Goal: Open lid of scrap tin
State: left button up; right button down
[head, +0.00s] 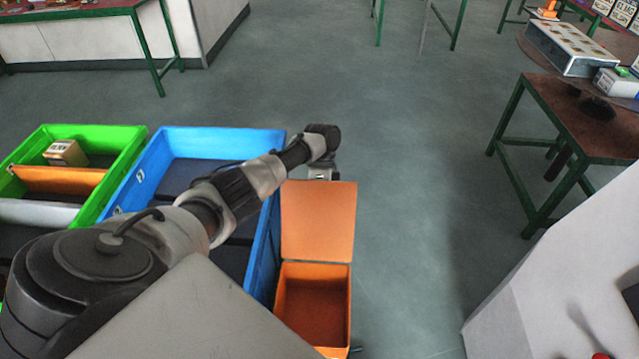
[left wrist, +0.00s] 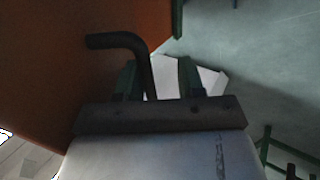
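The orange scrap tin (head: 312,312) stands on the floor right of the blue crate. Its lid (head: 318,222) is swung up and back, and the inside of the tin shows, with no contents that I can make out. My left arm reaches over the crate, and my left gripper (head: 322,173) is at the far side of the lid's top edge, partly hidden by it. In the left wrist view the gripper (left wrist: 157,70) has its two fingers apart. A dark bent handle (left wrist: 125,42) lies by the orange lid (left wrist: 65,50) and its stem runs between the fingers. My right gripper is out of view.
A blue crate (head: 268,250) and a green crate (head: 130,135) stand at the left. A brown-topped table (head: 560,120) with boxes is at the upper right. The floor (head: 420,170) between the tin and that table is clear.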

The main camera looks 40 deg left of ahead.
aim_at(320, 191)
pick_arm(q)
jog(key=b+v, duration=0.1)
jog(key=v, duration=0.9)
jog(key=shift+w+a+r, duration=0.2)
jog(key=shift+w+r, duration=0.05)
jog(key=shift+r, duration=0.05)
